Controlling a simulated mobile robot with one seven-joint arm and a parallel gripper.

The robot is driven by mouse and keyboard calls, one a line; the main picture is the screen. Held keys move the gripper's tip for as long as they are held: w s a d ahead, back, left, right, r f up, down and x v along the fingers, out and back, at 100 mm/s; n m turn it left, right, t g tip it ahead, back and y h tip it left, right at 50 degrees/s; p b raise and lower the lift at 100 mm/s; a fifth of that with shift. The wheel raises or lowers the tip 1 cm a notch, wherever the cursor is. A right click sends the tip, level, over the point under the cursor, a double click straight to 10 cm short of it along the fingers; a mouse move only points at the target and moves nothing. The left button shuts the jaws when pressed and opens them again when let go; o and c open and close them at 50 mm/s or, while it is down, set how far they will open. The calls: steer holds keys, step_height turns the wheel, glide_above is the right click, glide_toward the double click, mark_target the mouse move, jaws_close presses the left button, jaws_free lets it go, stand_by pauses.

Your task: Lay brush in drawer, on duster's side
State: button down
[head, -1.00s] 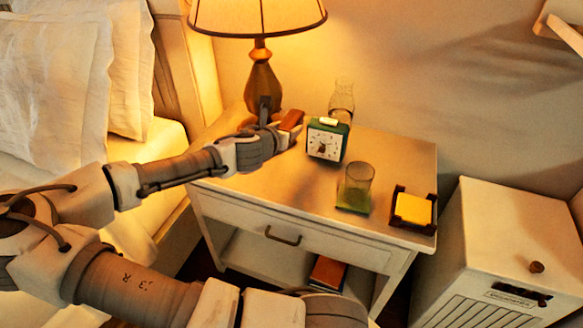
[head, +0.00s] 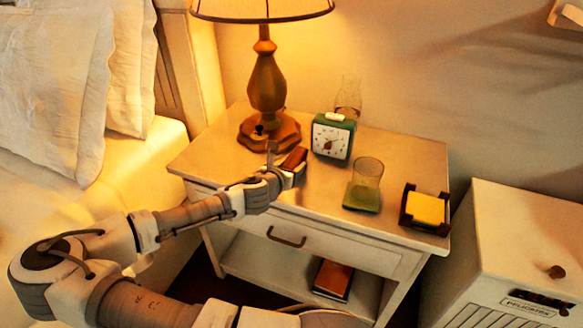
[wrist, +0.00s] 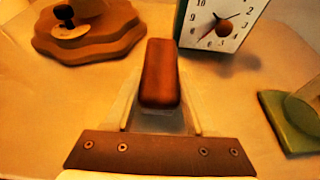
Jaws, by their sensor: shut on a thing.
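My gripper (head: 284,173) is shut on a reddish-brown block-like thing (head: 294,158), which looks like the brush; no bristles show. In the wrist view the brush (wrist: 160,74) points straight ahead between the two fingers. The gripper is over the front left part of the nightstand top, in front of the lamp and clock; its exact height is hard to tell. The nightstand drawer (head: 335,248), with a dark handle (head: 286,237), is shut. No duster is in view, and the drawer's inside is hidden.
On the nightstand top (head: 400,160) stand a lamp (head: 267,85), a green clock (head: 333,136), a glass (head: 367,172) on a green base and a holder with yellow notes (head: 426,209). A book (head: 333,279) lies on the lower shelf. A white cabinet (head: 520,235) stands right.

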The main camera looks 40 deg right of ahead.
steer(key=shift+c, duration=1.3)
jaws_free()
